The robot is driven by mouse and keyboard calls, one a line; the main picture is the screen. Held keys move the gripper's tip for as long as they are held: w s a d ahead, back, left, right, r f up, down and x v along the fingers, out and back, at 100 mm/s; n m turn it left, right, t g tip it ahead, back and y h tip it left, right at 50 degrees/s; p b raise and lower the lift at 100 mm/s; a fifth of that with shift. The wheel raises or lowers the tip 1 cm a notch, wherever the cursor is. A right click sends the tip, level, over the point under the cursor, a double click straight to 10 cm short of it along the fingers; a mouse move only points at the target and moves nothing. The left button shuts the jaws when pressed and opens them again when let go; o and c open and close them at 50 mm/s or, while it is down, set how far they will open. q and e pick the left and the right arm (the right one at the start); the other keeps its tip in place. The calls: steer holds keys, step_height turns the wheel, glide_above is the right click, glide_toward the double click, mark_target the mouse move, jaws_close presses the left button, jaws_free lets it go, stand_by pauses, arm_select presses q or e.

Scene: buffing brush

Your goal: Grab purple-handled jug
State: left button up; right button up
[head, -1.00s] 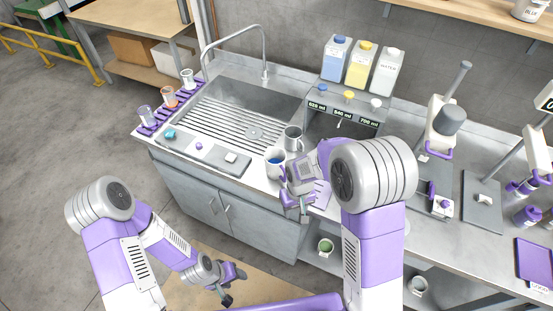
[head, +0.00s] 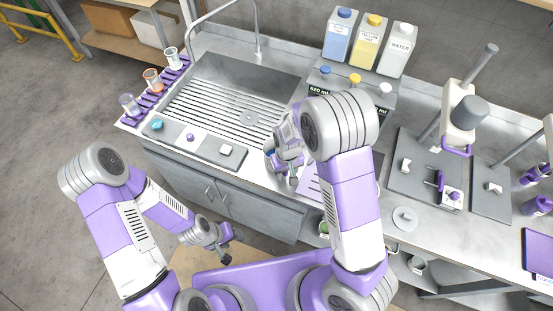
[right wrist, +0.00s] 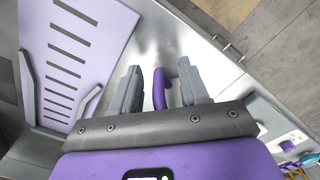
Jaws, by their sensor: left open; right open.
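A purple handle (right wrist: 159,89) stands between the two open fingers of my right gripper (right wrist: 160,90) in the right wrist view; whether a finger touches it is unclear. The jug body it belongs to is mostly hidden by the gripper. In the head view my right gripper (head: 292,180) is over the front counter edge, right of the sink. A pale jug with a bit of blue (head: 269,160) shows just left of it, largely covered by my arm. My left gripper (head: 226,252) is open and empty, low in front of the cabinet.
A sink (head: 235,90) lies left of my right gripper. A purple slotted mat (right wrist: 75,55) is beside the gripper. A dispenser with several bottles (head: 369,45) stands behind. Stands and plates (head: 420,165) fill the right counter. A tray with small items (head: 190,142) lies at the left.

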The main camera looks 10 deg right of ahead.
steer(key=shift+f, duration=0.5)
steer(key=shift+r, duration=0.1)
steer(key=shift+c, duration=0.2)
jaws_close()
steer(key=shift+w+r, duration=0.1)
